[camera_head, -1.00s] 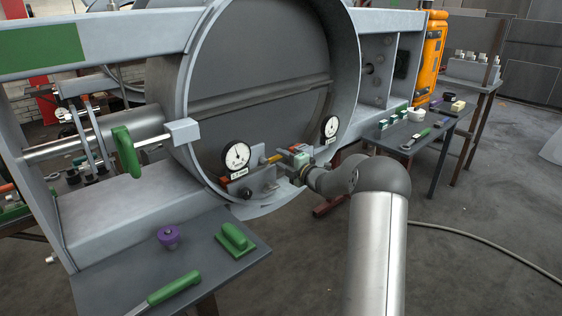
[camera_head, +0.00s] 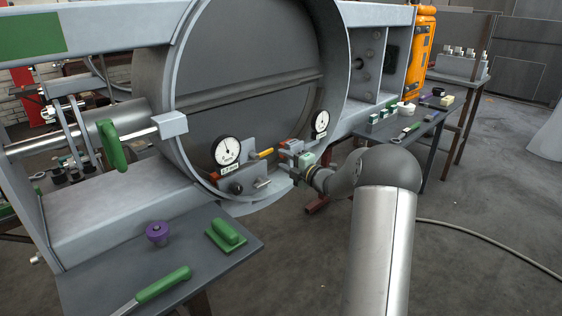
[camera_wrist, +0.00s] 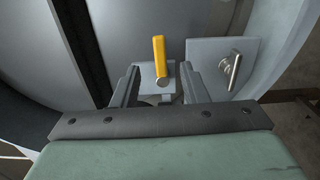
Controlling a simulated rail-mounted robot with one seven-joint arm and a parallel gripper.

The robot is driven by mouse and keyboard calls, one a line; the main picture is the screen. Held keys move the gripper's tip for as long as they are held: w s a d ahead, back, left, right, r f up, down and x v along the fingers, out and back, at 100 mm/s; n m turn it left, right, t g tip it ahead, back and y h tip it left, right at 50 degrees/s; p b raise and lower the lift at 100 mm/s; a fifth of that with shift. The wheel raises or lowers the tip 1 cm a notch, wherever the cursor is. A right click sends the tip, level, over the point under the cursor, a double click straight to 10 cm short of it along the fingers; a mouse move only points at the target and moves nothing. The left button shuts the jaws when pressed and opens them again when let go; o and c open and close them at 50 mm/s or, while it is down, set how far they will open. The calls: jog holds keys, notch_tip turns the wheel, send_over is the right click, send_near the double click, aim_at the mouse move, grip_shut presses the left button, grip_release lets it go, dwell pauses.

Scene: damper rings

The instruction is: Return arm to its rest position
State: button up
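My gripper (camera_head: 287,150) is in front of the lower rim of the big grey round duct, at the right end of my arm's reach across it. In the wrist view, its two fingers (camera_wrist: 158,82) stand apart with a gap between them. A yellow-handled lever (camera_wrist: 159,60) shows beyond and between the fingertips. It also shows just left of my gripper in the head view (camera_head: 264,153). Nothing is seen held. Whether a finger touches the small grey block under the lever cannot be told.
Two dial gauges flank the lever, one left (camera_head: 227,151) and one right (camera_head: 320,122). A front table (camera_head: 215,265) holds a purple knob (camera_head: 157,233), a green block (camera_head: 226,235) and a green-handled tool (camera_head: 163,285). Another table stands right. Open floor lies right of my arm.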

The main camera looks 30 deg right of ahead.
dwell(0.5)
jog(key=s+a+r+m+g+h+p, duration=0.5)
jog(key=s+a+r+m+h+p, duration=0.15)
jog(key=a+r+m, duration=0.35)
jog(key=s+a+m+g+p, duration=0.3)
jog(key=s+a+g, duration=0.1)
jog(key=s, duration=0.8)
jog(key=s+a+m+g+y+p, duration=0.1)
jog(key=s+a+m+g+p, duration=0.2)
jog(key=s+a, duration=0.4)
jog(key=s+a+m+g+p, duration=0.3)
jog(key=s+a+m+g, duration=0.1)
jog(key=s, duration=1.4)
jog(key=shift+s+a+m+g, duration=0.2)
jog(key=shift+a+m+g, duration=0.25)
jog(key=shift+a, duration=0.6)
